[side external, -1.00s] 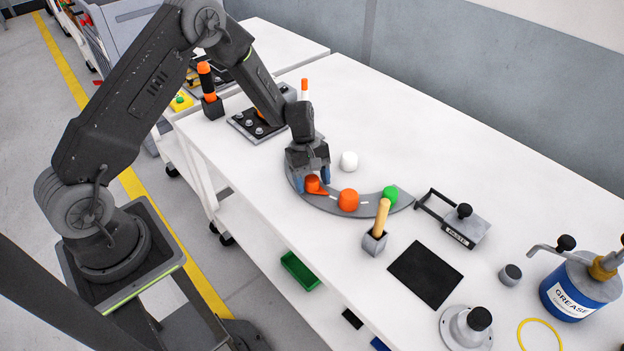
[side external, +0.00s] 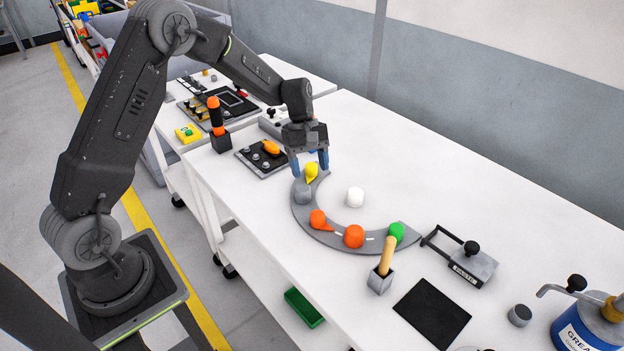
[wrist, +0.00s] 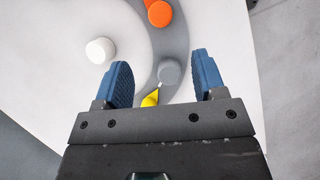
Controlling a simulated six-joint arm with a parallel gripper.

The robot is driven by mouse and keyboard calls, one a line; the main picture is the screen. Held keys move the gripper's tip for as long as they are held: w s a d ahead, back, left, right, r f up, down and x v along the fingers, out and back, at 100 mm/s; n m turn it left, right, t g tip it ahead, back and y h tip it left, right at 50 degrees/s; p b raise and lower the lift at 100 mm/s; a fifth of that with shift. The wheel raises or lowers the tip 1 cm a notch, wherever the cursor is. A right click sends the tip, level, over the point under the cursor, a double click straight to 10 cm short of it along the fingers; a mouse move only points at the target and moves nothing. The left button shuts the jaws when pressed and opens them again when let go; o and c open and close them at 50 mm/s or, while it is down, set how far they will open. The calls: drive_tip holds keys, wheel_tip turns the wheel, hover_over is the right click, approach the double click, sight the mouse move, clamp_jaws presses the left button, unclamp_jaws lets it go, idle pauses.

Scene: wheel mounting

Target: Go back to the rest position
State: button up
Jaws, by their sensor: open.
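My gripper (side external: 309,163) is open and empty, raised above the far-left end of a curved grey plate (side external: 302,211). Its two blue fingers point down and stand apart. A yellow pointed piece (side external: 311,172) sits on the plate just below the fingers. In the wrist view the yellow piece (wrist: 150,100) shows between the fingers, partly hidden by the gripper body. A grey round piece (side external: 303,194) comes after it on the plate, then an orange pointed piece (side external: 318,219), a larger orange round piece (side external: 354,237) and a green piece (side external: 397,231). None is held.
A white round piece (side external: 355,197) stands on the table inside the curve. A wooden-handled tool in a holder (side external: 380,275), a paste box (side external: 476,266) and a black mat (side external: 431,313) lie to the right. A knob panel (side external: 262,158) and an orange-black tool (side external: 216,118) stand left.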

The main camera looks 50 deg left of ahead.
drive_tip(key=shift+r, duration=0.2)
drive_tip(key=s+d+r+m+t+y, duration=0.3)
drive_tip(key=s+r+m, duration=0.45)
drive_tip(key=r, duration=0.75)
drive_tip(key=s+d+r+m+t, duration=0.2)
drive_tip(key=s+m, duration=0.1)
drive_tip(key=s, duration=0.6)
drive_tip(key=s+d+r+m+t+y, duration=0.1)
drive_tip(key=s+m, duration=0.3)
drive_tip(key=s, duration=0.5)
drive_tip(key=shift+d+r+t, duration=0.4)
drive_tip(key=shift+r+t, duration=0.1)
drive_tip(key=shift+r, duration=0.15)
drive_tip(key=shift+w, duration=0.1)
